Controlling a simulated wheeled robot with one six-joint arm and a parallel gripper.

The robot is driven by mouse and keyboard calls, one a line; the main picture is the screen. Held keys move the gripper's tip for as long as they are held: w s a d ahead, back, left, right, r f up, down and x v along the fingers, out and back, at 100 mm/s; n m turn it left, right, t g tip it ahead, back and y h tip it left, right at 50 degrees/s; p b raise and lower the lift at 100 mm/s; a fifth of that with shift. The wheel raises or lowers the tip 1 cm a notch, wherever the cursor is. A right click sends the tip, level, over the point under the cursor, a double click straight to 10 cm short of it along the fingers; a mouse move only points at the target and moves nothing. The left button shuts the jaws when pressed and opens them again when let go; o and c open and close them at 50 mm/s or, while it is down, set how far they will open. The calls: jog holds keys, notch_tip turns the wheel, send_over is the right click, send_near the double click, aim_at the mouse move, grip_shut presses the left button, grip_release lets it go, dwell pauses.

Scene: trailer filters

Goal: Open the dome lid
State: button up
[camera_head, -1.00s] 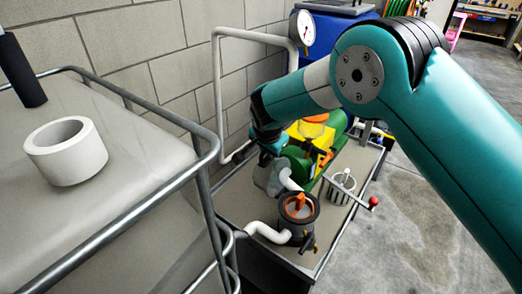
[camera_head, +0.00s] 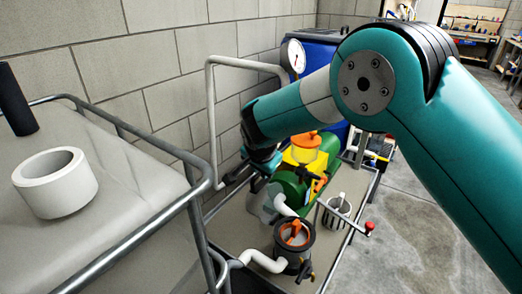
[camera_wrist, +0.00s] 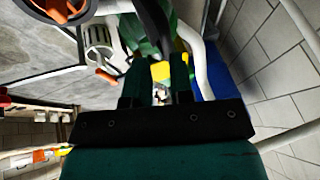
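No part is marked as the dome lid. A dark round filter pot (camera_head: 293,250) with an orange handle (camera_head: 295,232) on its top stands near the front of the trailer deck; its top looks closed. Part of it shows at the top left of the wrist view (camera_wrist: 62,8). My gripper (camera_wrist: 158,85) shows two dark fingers apart in the wrist view, with nothing held between them.
A slotted basket (camera_head: 337,212) stands right of the pot, near a red-knobbed lever (camera_head: 369,227). A white pipe with a gauge (camera_head: 293,58) rises behind, by the block wall. A railed grey tank top (camera_head: 120,195) with a white ring (camera_head: 57,190) is at left. Open floor lies right.

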jog(key=b+v, duration=0.1)
jog(key=v, duration=1.2)
jog(key=shift+s+r, duration=0.2)
jog(key=shift+r, duration=0.05)
